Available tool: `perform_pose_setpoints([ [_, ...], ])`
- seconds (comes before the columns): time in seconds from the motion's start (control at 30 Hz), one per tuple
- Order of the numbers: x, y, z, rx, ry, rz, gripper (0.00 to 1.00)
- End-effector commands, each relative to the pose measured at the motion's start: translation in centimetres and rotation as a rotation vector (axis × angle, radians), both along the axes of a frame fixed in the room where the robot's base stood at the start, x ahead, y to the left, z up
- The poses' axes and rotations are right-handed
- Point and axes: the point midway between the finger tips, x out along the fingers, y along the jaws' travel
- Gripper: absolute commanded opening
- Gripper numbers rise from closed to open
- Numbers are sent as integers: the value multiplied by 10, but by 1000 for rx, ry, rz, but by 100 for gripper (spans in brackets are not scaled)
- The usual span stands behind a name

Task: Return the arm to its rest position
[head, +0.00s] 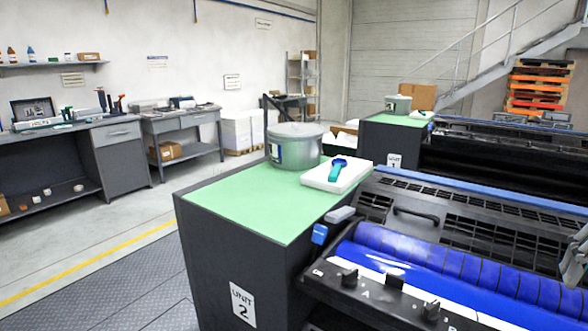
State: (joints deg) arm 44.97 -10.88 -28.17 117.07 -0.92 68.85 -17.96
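No part of my arm or gripper can be made out for sure in the head view. The unit 2 cabinet (235,245) stands in the middle, with a green top (240,200). On that top sits a grey ink can (297,150), upright, with a lid-like grey top. Next to it on the right lies a white pad or stack of sheets (318,180). A teal-handled tool (337,168) lies on the pad. A blurred grey shape (577,250) is cut off at the right edge, and I cannot tell what it is.
A press with a blue roller (450,262) fills the lower right. A blue tag (319,234) and a grey block (340,214) are at the cabinet's right edge. Another unit (392,135) stands behind. The floor at left (80,250) is clear up to the workbenches (120,155).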

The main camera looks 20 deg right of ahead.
Motion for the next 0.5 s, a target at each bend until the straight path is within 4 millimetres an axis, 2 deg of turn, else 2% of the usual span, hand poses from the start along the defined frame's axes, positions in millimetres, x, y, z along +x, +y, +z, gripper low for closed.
perform_pose_setpoints([
  [0.03, 24, 22, 7, -14, -23, 85, 50],
  [0.1, 52, 54, 11, -30, -49, 185, 50],
  [0.2, 82, 103, 15, -53, -82, 328, 50],
  [0.33, 104, 169, 18, -86, -125, 511, 50],
  [0.5, 103, 249, 17, -131, -176, 730, 50],
])
